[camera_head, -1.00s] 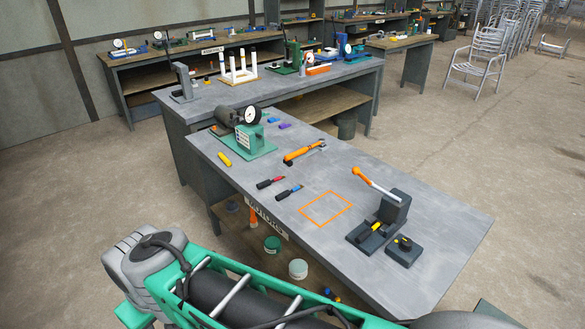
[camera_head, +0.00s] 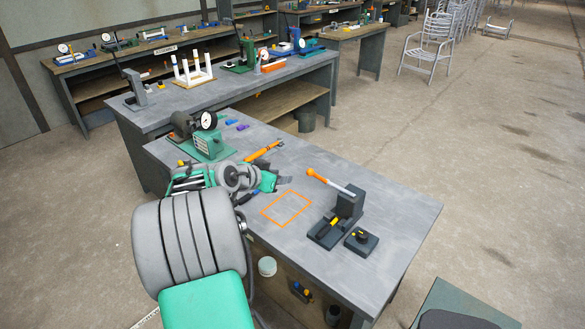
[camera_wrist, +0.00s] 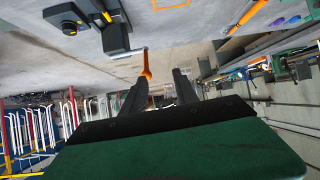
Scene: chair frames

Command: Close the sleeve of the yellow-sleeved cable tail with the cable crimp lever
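The crimp lever has an orange grip (camera_head: 314,174) and a pale metal shaft (camera_head: 340,188), raised and slanting from a dark upright press (camera_head: 350,203). The yellow-sleeved cable tail (camera_head: 331,224) lies on the press's low dark base; its sleeve state is too small to tell. My gripper (camera_head: 287,180) is over the table, left of the orange grip. In the wrist view, my gripper (camera_wrist: 160,75) has its two dark fingers apart with nothing between them. The orange grip (camera_wrist: 147,66) shows beyond the fingertips, apparently nearer the left finger. The yellow sleeve (camera_wrist: 106,17) shows on the press above it.
A dark block with a knob (camera_head: 361,240) sits beside the press. An orange outlined square (camera_head: 287,208) marks the grey bench (camera_head: 390,215). The bench's right end is clear.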

